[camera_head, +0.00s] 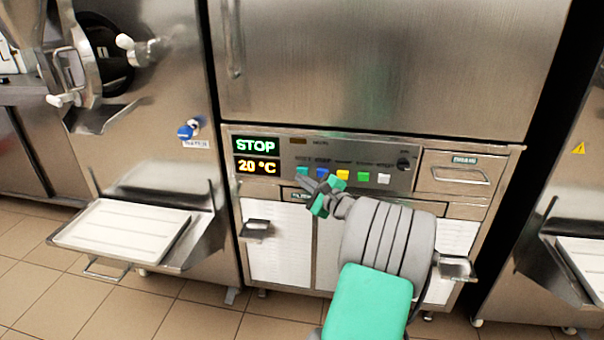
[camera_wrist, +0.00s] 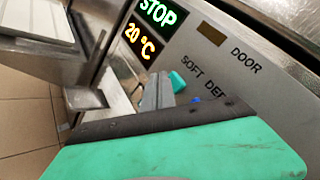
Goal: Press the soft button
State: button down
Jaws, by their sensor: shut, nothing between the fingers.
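The soft button is the small teal button (camera_head: 302,172) at the left end of the button row on the freezer's panel. In the wrist view it shows as a teal block (camera_wrist: 177,81) beneath the printed word SOFT. My gripper (camera_head: 304,182) is shut and empty, with its fingertips just below and in front of that button. In the wrist view the grey fingertips (camera_wrist: 158,90) lie just left of the teal block. I cannot tell whether they touch it. My green hand casing covers the lower part of the wrist view.
To the right sit blue (camera_head: 322,173), yellow (camera_head: 343,174), green (camera_head: 363,176) and white (camera_head: 383,178) buttons, then a black knob (camera_head: 403,164). A display (camera_head: 256,155) reads STOP and 20 °C. A handle (camera_head: 256,230) juts out below. A white tray (camera_head: 120,231) stands left.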

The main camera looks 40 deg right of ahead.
dwell(0.5)
jog(key=shift+w+d+p, duration=0.3)
jog(key=shift+p, duration=0.05)
jog(key=shift+w+d, duration=0.3)
jog(key=shift+d, duration=0.15)
dwell(0.6)
jog(key=shift+a, duration=0.1)
jog(key=shift+s+a+p, duration=0.6)
jog(key=shift+a, duration=0.05)
jog(key=shift+s+a+p, duration=0.45)
jog(key=shift+s+a, duration=0.3)
jog(key=shift+a, duration=0.25)
jog(key=shift+s+a+p, duration=0.45)
jog(key=shift+s+a, duration=0.3)
jog(key=shift+a, duration=0.25)
